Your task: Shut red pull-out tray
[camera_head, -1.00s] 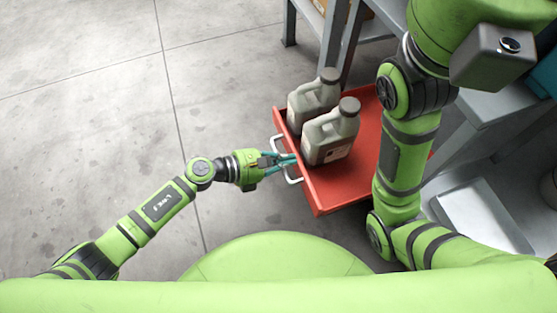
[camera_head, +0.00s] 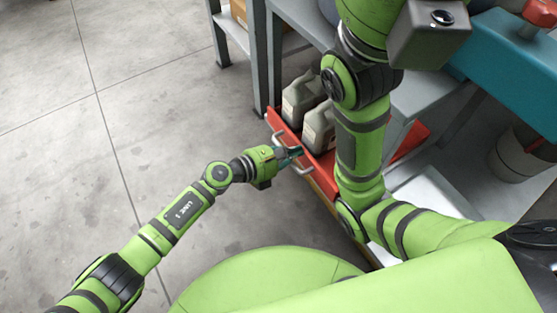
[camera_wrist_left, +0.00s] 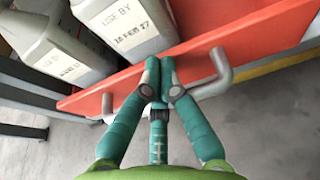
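The red pull-out tray (camera_head: 322,176) sits under the grey table, and much of it is hidden by the table and my right arm. Its front wall (camera_wrist_left: 245,42) and metal handle (camera_wrist_left: 222,72) show in the left wrist view. Two grey jugs (camera_head: 298,98) (camera_head: 318,128) stand in the tray. My left gripper (camera_head: 293,153) is at the handle on the tray's front. In the wrist view its teal fingers (camera_wrist_left: 160,72) have their tips together against or very near the front wall, across the handle bar. Whether they clasp the bar is unclear. My right gripper is out of view.
The grey table's legs (camera_head: 262,60) stand just behind the tray. A teal surface (camera_head: 505,65) and a white bucket-like container (camera_head: 520,155) are at the right. Open concrete floor (camera_head: 130,120) lies to the left.

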